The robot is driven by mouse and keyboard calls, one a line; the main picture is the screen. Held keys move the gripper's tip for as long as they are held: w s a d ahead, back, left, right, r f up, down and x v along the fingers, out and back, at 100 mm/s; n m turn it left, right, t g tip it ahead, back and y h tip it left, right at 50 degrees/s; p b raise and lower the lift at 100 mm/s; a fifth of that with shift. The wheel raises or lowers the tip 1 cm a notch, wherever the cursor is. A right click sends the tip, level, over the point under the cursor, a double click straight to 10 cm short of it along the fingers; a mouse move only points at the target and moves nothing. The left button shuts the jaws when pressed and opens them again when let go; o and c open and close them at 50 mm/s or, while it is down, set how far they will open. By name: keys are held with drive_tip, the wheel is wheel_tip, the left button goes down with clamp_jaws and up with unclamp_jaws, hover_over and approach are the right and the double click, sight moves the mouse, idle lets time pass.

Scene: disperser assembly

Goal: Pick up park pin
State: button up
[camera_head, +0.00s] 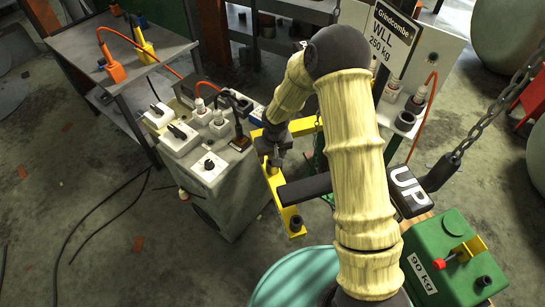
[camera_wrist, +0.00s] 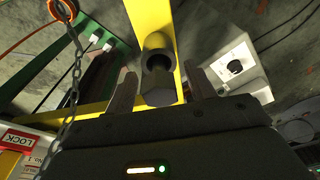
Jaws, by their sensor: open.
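A dark grey pin with a faceted end (camera_wrist: 158,88) sits in a round collar on a yellow beam (camera_wrist: 150,20) in the wrist view. No label marks it as the park pin, but it is the pin nearest my gripper. My gripper (camera_wrist: 159,72) is open, with one finger on each side of the pin. Gaps show between the fingers and the pin; whether either finger touches it is unclear. In the head view my gripper (camera_head: 273,150) is at the yellow beam (camera_head: 285,198), and the pin cannot be made out there.
A grey cabinet (camera_head: 235,200) with switches and plugs stands left of the beam. A chain (camera_wrist: 76,65) hangs left of my gripper. A green 90 kg block (camera_head: 450,240) with a red-tipped lever is at lower right. A teal round drum (camera_head: 290,280) is below.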

drive_tip(key=shift+a, duration=0.1)
clamp_jaws()
drive_tip(key=shift+w+r, duration=0.1)
drive_tip(key=shift+r, duration=0.05)
drive_tip(key=shift+r, duration=0.25)
wheel_tip(320, 180, up, 9)
drive_tip(key=shift+r+b, duration=0.15)
drive_tip(key=shift+b, duration=0.9)
